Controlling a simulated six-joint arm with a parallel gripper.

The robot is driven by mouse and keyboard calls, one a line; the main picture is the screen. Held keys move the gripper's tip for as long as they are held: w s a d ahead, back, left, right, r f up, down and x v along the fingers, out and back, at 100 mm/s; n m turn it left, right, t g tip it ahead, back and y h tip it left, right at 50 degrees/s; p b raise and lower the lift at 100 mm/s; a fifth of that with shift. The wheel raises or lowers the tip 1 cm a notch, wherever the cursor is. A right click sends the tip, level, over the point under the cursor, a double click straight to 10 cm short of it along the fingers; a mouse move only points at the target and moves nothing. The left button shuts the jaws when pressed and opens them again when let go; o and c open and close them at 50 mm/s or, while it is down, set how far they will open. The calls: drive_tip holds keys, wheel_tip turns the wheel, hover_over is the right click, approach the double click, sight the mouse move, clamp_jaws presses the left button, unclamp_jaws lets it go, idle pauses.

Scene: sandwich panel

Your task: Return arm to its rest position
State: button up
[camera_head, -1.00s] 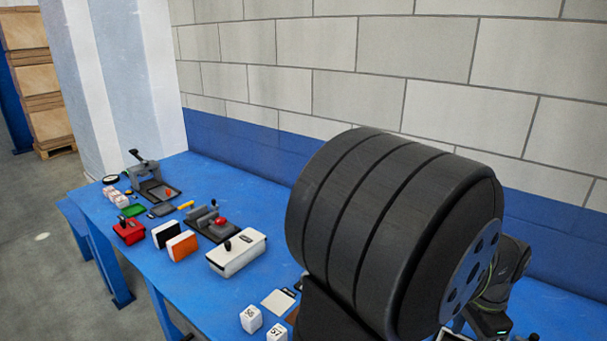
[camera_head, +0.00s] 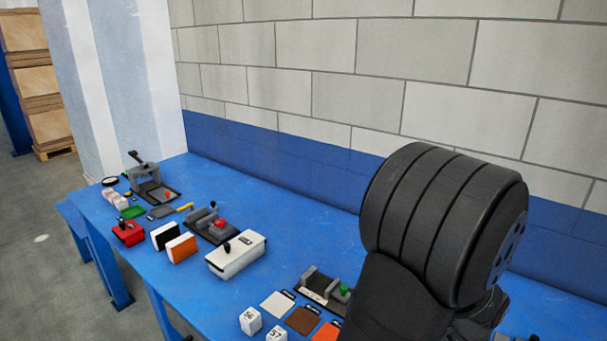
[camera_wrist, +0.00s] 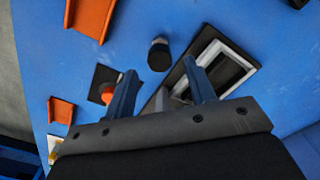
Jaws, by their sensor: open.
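My gripper (camera_wrist: 162,78) shows in the wrist view with its two blue-grey fingers spread apart. Nothing is between them, and they hang above the blue table (camera_wrist: 255,20). In the head view my dark ribbed arm fills the right side, and the gripper itself cannot be seen there. A dark cylinder with a pale band (camera_wrist: 158,55) stands just beyond the fingertips in the wrist view. A pale-framed dark piece on a black base (camera_wrist: 222,68) lies to its right, partly behind the right finger.
Orange pieces (camera_wrist: 92,17) lie left in the wrist view. In the head view, a white box (camera_head: 237,255), a red box (camera_head: 128,233), numbered white cubes (camera_head: 250,321) and a fixture with a green knob (camera_head: 322,287) stand on the table. A block wall (camera_head: 300,100) runs behind.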

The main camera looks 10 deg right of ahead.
wheel_tip(320, 180, down, 5)
drive_tip(key=shift+r, duration=0.1)
wheel_tip(320, 180, up, 24)
drive_tip(key=n, duration=0.8)
drive_tip(key=shift+a+r+n, duration=0.2)
drive_tip(key=shift+r+n, duration=0.05)
drive_tip(key=shift+n, duration=0.15)
idle(2.4)
